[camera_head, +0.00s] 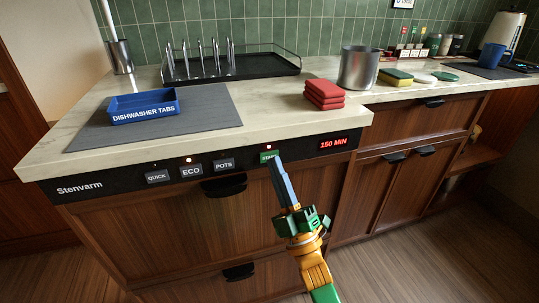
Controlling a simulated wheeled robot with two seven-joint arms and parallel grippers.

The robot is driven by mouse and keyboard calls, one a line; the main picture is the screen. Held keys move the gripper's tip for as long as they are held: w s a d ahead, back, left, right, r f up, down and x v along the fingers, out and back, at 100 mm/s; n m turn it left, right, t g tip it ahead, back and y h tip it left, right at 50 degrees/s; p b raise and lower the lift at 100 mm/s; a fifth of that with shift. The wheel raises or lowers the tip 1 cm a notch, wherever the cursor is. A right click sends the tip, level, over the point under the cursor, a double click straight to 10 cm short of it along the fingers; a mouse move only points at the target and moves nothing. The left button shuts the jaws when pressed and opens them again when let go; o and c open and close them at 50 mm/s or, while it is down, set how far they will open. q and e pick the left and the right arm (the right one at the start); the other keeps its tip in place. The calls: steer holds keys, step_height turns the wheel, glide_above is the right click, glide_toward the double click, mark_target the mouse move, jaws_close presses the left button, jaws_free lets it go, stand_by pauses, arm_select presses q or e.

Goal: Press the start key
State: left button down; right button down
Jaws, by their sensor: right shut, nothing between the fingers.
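The green start key (265,157) is on the black Stenvarm control panel (120,180), right of the grey QUICK (158,176), ECO (191,171) and POTS (224,165) keys. My right gripper (274,162) is shut and empty, its fingertips at the start key, covering part of its right side. I cannot tell whether they touch it. Red lights show above the ECO and start keys. The red display (339,143) reads 150 MIN. My left gripper is not in view.
On the counter (270,120) are a blue dishwasher tabs box (146,106) on a grey mat (215,105), a black dish rack (240,67), red folded cloths (324,94) and a metal canister (358,68). The counter edge overhangs the panel.

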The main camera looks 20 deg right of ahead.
steer(key=shift+s, duration=0.4)
steer(key=s+p, duration=0.2)
steer(key=s, duration=0.3)
steer(key=shift+d, duration=0.1)
stand_by(0.6)
